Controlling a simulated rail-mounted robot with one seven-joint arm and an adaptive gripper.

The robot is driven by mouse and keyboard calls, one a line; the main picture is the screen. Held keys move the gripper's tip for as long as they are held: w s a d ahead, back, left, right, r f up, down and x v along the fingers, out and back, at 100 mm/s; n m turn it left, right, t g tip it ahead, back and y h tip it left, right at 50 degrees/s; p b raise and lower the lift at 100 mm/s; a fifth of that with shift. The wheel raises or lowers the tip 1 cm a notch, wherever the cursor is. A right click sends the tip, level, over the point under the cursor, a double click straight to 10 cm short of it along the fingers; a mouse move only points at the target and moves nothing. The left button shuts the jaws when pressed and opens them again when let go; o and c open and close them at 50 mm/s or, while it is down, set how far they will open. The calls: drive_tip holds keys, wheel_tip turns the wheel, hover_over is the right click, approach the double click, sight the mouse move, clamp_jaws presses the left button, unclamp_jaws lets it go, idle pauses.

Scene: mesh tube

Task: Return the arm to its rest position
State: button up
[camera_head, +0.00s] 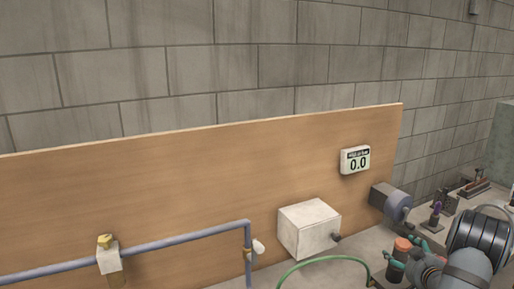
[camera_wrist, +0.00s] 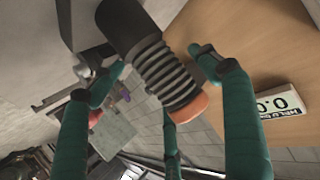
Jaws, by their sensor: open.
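My gripper (camera_head: 410,252) is at the lower right of the head view, with its green fingers beside a dark upright cylinder with an orange top (camera_head: 402,244). In the wrist view my gripper (camera_wrist: 158,64) has its green fingers spread apart. The dark cylinder, with a ribbed section and an orange end (camera_wrist: 163,70), shows between them. I cannot tell whether any finger touches it. My dark wrist and grey arm fill the lower right corner of the head view, and the rest of the arm is out of view.
A wooden board (camera_head: 190,190) carries a display reading 0.0 (camera_head: 355,159). In front are a white box (camera_head: 308,229), a blue-grey pipe (camera_head: 180,242), a green hose (camera_head: 325,260) and a grey motor-like cylinder (camera_head: 397,205). Small items stand on the bench (camera_head: 455,208) at right. Space above the board is clear.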

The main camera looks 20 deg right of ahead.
sight(407, 248)
drive_tip(key=r, duration=0.2)
drive_tip(key=r+p, duration=0.1)
drive_tip(key=shift+s+a+r, duration=0.1)
drive_tip(key=shift+s+a, duration=0.05)
drive_tip(key=shift+s, duration=0.45)
